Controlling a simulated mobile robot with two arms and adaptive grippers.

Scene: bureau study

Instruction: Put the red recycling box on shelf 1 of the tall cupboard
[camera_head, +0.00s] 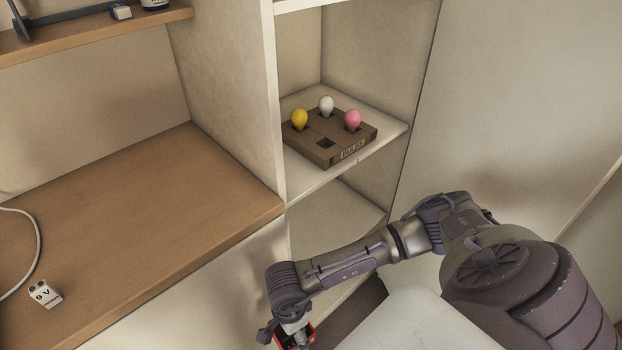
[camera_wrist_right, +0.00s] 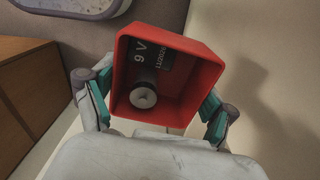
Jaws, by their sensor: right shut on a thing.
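The red recycling box (camera_wrist_right: 205,75) is held between the two fingers of my right gripper (camera_wrist_right: 155,106), in the right wrist view. Its open side faces that camera. Inside are a dark block marked 9 V (camera_wrist_right: 140,48) and a round, pale-ended piece (camera_wrist_right: 143,97). In the head view only a small part of the box (camera_head: 309,333) shows at the bottom edge, below my right wrist. The tall cupboard (camera_head: 272,100) stands above and beyond it, with open compartments. My left gripper is out of view.
A cardboard bulb tray (camera_head: 325,148) with yellow, white and pink bulbs sits on a cupboard shelf (camera_head: 310,181). The compartment below (camera_head: 335,215) looks empty where visible.

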